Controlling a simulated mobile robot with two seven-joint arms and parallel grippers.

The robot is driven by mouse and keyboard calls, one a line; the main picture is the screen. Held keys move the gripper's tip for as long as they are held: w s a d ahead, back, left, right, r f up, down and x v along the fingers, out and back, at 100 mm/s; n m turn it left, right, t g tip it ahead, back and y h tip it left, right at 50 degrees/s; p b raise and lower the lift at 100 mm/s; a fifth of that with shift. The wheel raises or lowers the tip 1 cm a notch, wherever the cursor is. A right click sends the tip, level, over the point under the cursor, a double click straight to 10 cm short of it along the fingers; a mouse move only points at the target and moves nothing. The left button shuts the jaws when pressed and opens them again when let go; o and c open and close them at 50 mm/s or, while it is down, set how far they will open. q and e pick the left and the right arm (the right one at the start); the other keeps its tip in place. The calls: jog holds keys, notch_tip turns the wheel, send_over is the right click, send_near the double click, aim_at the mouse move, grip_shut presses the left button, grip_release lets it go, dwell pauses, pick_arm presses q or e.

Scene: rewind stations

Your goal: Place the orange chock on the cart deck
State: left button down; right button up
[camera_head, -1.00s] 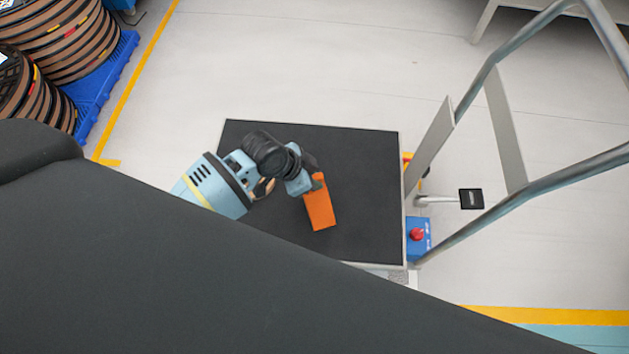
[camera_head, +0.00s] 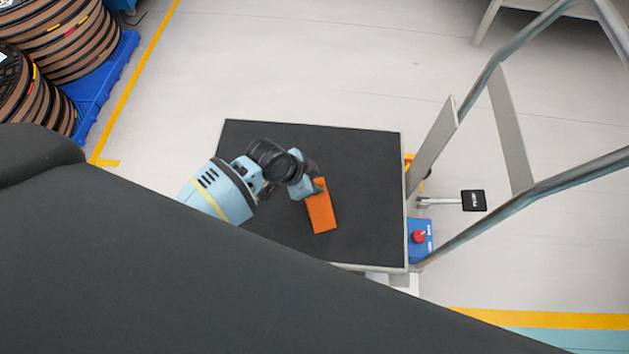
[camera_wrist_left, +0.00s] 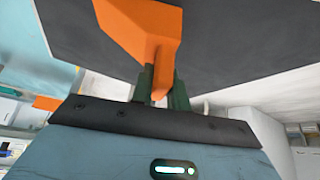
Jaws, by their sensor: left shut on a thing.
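The orange chock (camera_head: 321,211) is over the dark cart deck (camera_head: 365,170) in the head view. My left gripper (camera_head: 318,187) is shut on the upper end of the chock. In the left wrist view the chock (camera_wrist_left: 140,27) shows large, with its narrow part between the two fingers of my left gripper (camera_wrist_left: 160,88). The dark deck (camera_wrist_left: 240,40) fills much of the background there. I cannot tell whether the chock touches the deck or hangs just above it. My right gripper is not in view.
The cart's metal handle frame (camera_head: 480,85) rises at the deck's right side. A blue box with a red button (camera_head: 418,237) sits at that edge. Brown reels (camera_head: 60,40) on a blue pallet (camera_head: 105,75) stand at upper left. The floor behind the cart is clear.

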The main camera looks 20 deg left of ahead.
pick_arm(q)
jog(key=c, duration=1.4)
grip_release()
jog(key=shift+o, duration=0.2)
jog(key=shift+r, duration=0.1)
jog(key=shift+a+r, duration=0.1)
jog(key=shift+r, duration=0.15)
jog(key=p+v, duration=0.3)
jog(key=v, duration=0.8)
jog(key=shift+r, duration=0.25)
jog(key=shift+s+a, duration=0.15)
jog(key=s+d+f+n, duration=0.2)
jog(key=s+f, duration=0.4)
jog(key=s, duration=0.1)
jog(key=s+a+f+n+t+y, duration=0.1)
jog(key=s+n, duration=0.2)
jog(key=s, duration=1)
jog(key=s+a+f+n+t+y, duration=0.1)
jog(key=s+n, duration=0.2)
jog(key=s, duration=1.1)
jog(key=shift+a+f+t+y, duration=0.2)
jog(key=shift+a+t+y, duration=0.1)
jog(key=shift+a, duration=0.1)
